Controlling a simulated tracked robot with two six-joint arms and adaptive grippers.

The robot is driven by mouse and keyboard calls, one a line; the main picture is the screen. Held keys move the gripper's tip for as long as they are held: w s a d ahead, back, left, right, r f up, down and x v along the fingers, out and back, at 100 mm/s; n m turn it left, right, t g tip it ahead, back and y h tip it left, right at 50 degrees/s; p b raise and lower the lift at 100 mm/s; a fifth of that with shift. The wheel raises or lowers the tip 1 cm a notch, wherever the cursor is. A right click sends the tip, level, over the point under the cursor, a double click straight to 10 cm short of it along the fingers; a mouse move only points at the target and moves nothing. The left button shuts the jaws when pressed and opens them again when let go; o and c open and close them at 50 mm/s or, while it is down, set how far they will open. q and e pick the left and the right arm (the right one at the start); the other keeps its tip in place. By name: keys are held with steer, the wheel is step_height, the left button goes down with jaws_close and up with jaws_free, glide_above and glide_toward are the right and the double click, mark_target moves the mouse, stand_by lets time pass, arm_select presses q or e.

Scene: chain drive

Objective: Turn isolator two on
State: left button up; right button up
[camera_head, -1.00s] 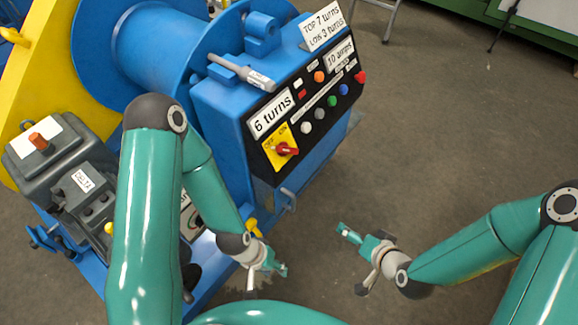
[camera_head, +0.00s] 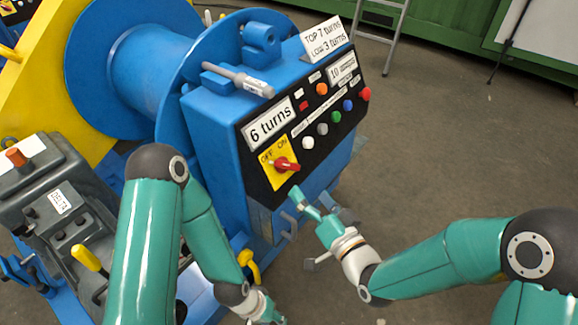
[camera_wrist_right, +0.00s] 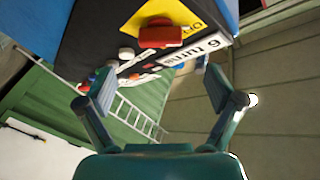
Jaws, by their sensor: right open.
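A red rotary knob (camera_head: 287,164) sits on a yellow plate (camera_head: 267,171) marked OFF and ON, on the black front panel of the blue machine. No number two is readable beside it. The knob's handle lies roughly crosswise in the picture. My right gripper (camera_head: 302,199) is just below the knob, apart from it. In the right wrist view my right gripper (camera_wrist_right: 163,90) is open and empty, with the knob (camera_wrist_right: 160,37) above and between its fingers. My left gripper (camera_head: 271,313) is low at the bottom edge, and its fingers are too small to judge.
A "6 turns" label (camera_head: 269,123) and several coloured buttons, such as a white one (camera_head: 308,143), are close to the knob. A lever with a yellow handle (camera_head: 91,257) stands at the lower left. Open floor (camera_head: 455,140) lies to the right.

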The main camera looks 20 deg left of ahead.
mark_target(290, 168)
steer(key=x, duration=0.9)
steer(key=shift+w+a+f, duration=0.1)
steer(key=shift+w+a, duration=0.1)
steer(key=shift+a, duration=0.05)
steer(key=c, duration=1.1)
steer(key=shift+c, duration=0.2)
